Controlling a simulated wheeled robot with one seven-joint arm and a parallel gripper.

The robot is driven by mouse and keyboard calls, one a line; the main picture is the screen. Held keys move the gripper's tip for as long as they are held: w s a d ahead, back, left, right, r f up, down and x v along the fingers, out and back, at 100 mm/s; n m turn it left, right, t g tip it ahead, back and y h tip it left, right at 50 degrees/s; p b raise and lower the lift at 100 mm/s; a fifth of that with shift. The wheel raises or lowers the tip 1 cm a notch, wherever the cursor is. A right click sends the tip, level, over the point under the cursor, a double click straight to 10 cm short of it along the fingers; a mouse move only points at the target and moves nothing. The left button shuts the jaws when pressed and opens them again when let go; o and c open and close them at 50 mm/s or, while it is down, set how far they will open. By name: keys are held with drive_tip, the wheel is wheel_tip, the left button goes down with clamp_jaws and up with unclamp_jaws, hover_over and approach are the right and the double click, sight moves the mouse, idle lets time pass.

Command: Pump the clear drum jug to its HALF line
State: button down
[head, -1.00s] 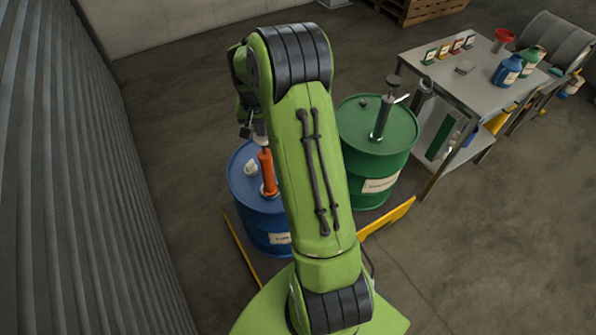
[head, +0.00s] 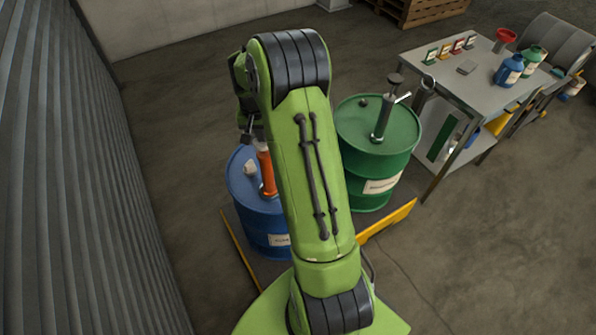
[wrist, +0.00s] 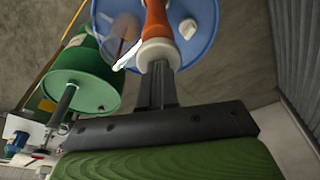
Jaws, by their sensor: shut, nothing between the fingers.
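An orange drum pump (head: 266,172) stands upright on the blue drum (head: 262,232); it also shows in the wrist view (wrist: 155,18), with a pale cap (wrist: 157,50) at its near end. My gripper (wrist: 157,72) is shut, its dark fingers together at the pale cap, apparently touching it; nothing is between them. In the head view my gripper (head: 251,134) is small and partly hidden above the pump. A see-through, pinkish shape, perhaps the clear jug (wrist: 124,28), shows beside the pump in the wrist view. Its lines and fill level cannot be read. My arm hides that area in the head view.
A green drum (head: 378,150) with a grey pump (head: 382,118) stands right of my arm. A metal bench (head: 455,85) at the right holds blue and green bottles, a red funnel and small cards. A corrugated wall (head: 80,180) is at the left. Floor behind the drums is clear.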

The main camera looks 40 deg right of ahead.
drive_tip(key=shift+b+x, duration=0.95)
drive_tip(key=shift+x, duration=0.3)
drive_tip(key=p+v, duration=0.4)
drive_tip(key=v, duration=0.1)
drive_tip(key=p+v, duration=0.2)
drive_tip(key=v, duration=0.1)
drive_tip(key=shift+w+d, duration=0.4)
drive_tip(key=shift+w, duration=0.05)
drive_tip(key=shift+f, duration=0.2)
drive_tip(key=shift+s+a+b+x, duration=0.15)
drive_tip(key=shift+s+b+x, duration=0.05)
drive_tip(key=shift+b+x, duration=1)
drive_tip(key=shift+s+a+b+x, duration=0.2)
drive_tip(key=shift+b+x, duration=0.85)
drive_tip(key=shift+x, duration=0.2)
drive_tip(key=shift+s+a+b+x, duration=0.15)
drive_tip(key=shift+s+b+x, duration=0.05)
drive_tip(key=shift+b+x, duration=1)
drive_tip(key=p+v, duration=0.4)
drive_tip(key=v, duration=0.1)
drive_tip(key=w+d+p+v, duration=0.1)
drive_tip(key=p+v, duration=0.1)
drive_tip(key=shift+r, duration=0.4)
drive_tip(key=shift+f, duration=0.1)
drive_tip(key=shift+f, duration=0.15)
